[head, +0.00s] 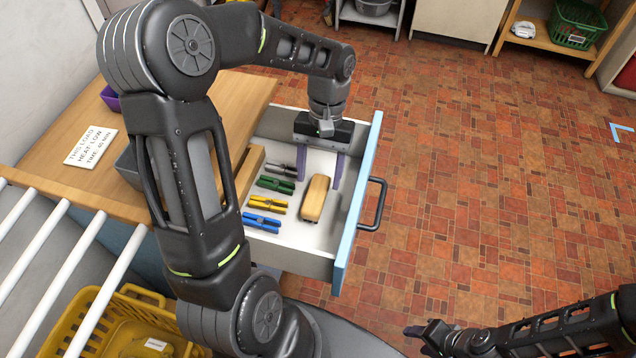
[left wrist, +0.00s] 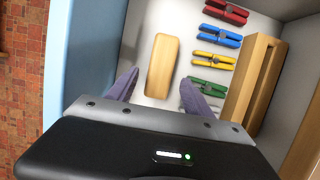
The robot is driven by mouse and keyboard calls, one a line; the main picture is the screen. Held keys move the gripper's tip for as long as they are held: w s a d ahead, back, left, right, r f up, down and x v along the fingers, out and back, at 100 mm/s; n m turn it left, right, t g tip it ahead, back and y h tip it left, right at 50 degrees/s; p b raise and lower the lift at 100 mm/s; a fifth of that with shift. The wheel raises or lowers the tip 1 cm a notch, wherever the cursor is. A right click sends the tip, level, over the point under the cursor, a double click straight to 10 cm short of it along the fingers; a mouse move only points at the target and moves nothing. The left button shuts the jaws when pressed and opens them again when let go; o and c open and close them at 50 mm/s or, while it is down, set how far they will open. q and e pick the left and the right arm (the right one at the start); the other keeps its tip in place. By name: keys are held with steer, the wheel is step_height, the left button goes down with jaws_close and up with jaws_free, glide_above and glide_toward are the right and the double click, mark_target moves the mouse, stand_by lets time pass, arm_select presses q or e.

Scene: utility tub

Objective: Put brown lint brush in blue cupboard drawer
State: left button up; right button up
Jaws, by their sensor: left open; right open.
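The brown lint brush (head: 315,198), a light wooden block with rounded ends, lies in the open blue-fronted cupboard drawer (head: 355,200). It also shows in the left wrist view (left wrist: 162,65), just beyond the fingertips. My left gripper (head: 320,170) is open and points down into the drawer, at the far side of the brush in the head view. My right gripper (head: 425,338) is open and empty at the bottom right, away from the drawer.
Green (head: 276,185), yellow (head: 268,204) and blue (head: 261,222) clothespins lie beside the brush. A red clothespin (left wrist: 225,11) and a wooden piece (left wrist: 252,82) show in the left wrist view. A yellow basket (head: 75,325) stands bottom left. Open tiled floor lies right.

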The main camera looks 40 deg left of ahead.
arm_select(q)
steer(key=v, duration=0.8)
steer(key=shift+p, duration=0.4)
